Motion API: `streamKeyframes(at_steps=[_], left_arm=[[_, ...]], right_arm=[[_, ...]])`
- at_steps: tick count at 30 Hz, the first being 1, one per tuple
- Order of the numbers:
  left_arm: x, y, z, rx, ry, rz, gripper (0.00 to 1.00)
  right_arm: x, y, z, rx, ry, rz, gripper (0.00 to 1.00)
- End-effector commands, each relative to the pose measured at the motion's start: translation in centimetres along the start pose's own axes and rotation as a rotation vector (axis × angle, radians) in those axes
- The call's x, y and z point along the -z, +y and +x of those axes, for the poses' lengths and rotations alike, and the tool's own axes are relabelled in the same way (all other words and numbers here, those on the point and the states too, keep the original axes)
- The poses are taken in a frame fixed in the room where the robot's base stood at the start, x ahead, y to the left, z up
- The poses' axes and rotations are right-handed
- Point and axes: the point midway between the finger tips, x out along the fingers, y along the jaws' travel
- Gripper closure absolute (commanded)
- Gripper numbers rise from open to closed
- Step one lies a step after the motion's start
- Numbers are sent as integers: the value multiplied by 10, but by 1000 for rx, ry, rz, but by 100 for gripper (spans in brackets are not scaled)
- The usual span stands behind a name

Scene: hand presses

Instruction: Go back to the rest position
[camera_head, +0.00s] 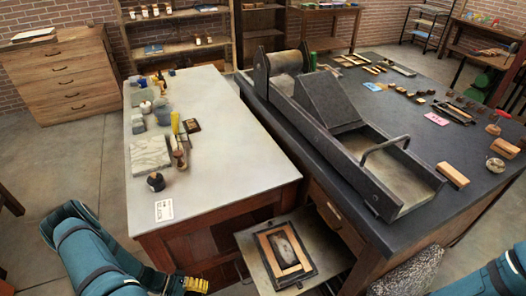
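My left arm, in teal sleeves, comes in at the bottom left. My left gripper (193,285) is at the bottom edge, partly cut off, below the front of the pale-topped table (235,180). Its dark and yellow parts show, but its fingertips are not clear, so I cannot tell whether it is open or shut. I see nothing held in it. My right arm shows only as a teal piece in the bottom right corner; its gripper is out of view.
A hand press (340,110) stands on the dark table (290,150). A framed block (285,252) lies on a low board (320,235) between the tables. A speckled grey object (410,272) is at the bottom. Open floor (70,165) lies left.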

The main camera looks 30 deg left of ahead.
Motion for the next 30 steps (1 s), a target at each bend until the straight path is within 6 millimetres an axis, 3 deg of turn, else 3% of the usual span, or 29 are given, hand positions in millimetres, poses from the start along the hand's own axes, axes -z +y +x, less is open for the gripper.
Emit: streamKeyframes(at_steps=[6,16,24,30], left_arm=[[-10,48,63,310,-210,6,63],[-35,121,126,738,-221,200,63],[-67,194,168,830,-66,444,63],[-86,226,183,794,5,534,63]], right_arm=[[0,0,0,0,0,0,53],[0,0,0,0,0,0,53],[0,0,0,0,0,0,53],[0,0,0,0,0,0,53]])
